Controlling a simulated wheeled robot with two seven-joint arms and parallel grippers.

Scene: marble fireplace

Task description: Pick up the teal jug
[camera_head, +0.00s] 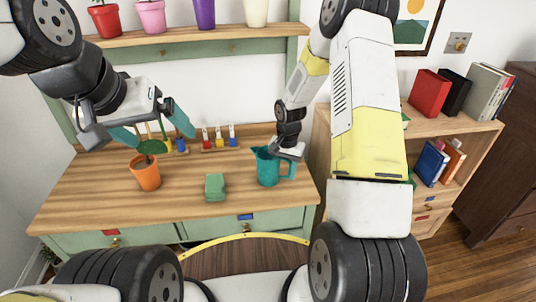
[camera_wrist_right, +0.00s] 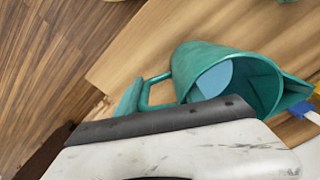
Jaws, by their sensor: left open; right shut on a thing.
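The teal jug (camera_head: 267,168) is upright at the right part of the wooden desk top, with its handle toward the right. In the right wrist view, the jug (camera_wrist_right: 190,65) shows its open mouth, a pale blue inside and its handle. My right gripper (camera_head: 291,160) is shut on the jug at its handle side; the wrist housing hides much of the grip. I cannot tell whether the jug's base touches the desk. My left gripper (camera_head: 152,128) is open and empty, its teal fingers spread above the back left of the desk, near the potted plant.
An orange pot (camera_head: 146,178) with a plant stands left on the desk (camera_head: 100,195). A green block (camera_head: 215,187) lies in the middle. Small coloured items (camera_head: 219,140) stand at the back. A bookshelf (camera_head: 440,120) is at right. Flowerpots line the upper shelf (camera_head: 200,35).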

